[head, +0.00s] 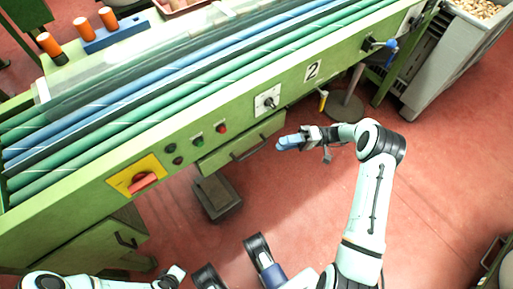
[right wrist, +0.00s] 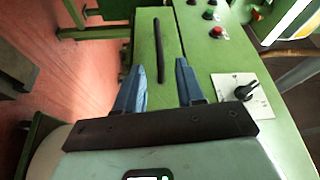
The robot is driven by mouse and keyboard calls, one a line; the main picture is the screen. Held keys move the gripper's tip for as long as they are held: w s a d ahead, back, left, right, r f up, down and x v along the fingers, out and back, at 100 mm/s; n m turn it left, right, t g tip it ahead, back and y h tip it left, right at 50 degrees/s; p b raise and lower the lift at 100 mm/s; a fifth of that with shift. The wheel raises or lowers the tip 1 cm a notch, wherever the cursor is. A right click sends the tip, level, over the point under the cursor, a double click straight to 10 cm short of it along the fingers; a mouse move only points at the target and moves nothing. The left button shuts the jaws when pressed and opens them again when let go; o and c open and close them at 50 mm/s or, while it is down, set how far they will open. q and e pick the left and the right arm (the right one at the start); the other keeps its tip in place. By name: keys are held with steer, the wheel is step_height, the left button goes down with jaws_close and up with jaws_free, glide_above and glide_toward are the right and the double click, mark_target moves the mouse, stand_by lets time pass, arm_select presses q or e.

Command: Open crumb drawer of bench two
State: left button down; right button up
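The green drawer (head: 222,154) with a dark bar handle (head: 250,149) sits under the control panel of the green bench marked 2 (head: 312,71). It looks shut. My right gripper (head: 289,143) is just to the right of the handle, apart from it. In the right wrist view my right gripper (right wrist: 158,88) is open and empty, its blue fingers spread. The drawer front (right wrist: 145,35) and its handle (right wrist: 160,50) show ahead, between the finger directions. My left arm (head: 60,282) enters at the bottom left; its gripper (head: 174,275) is only partly seen.
A yellow plate with a red switch (head: 142,182), push buttons (head: 197,141) and a rotary knob (head: 268,101) line the panel. A lower green cabinet (head: 90,249) stands at left. A dark box (head: 217,196) sits on the floor below the drawer. Red floor is clear at right.

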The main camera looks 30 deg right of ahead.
mark_target(256, 148)
steer(key=x, duration=1)
jaws_close()
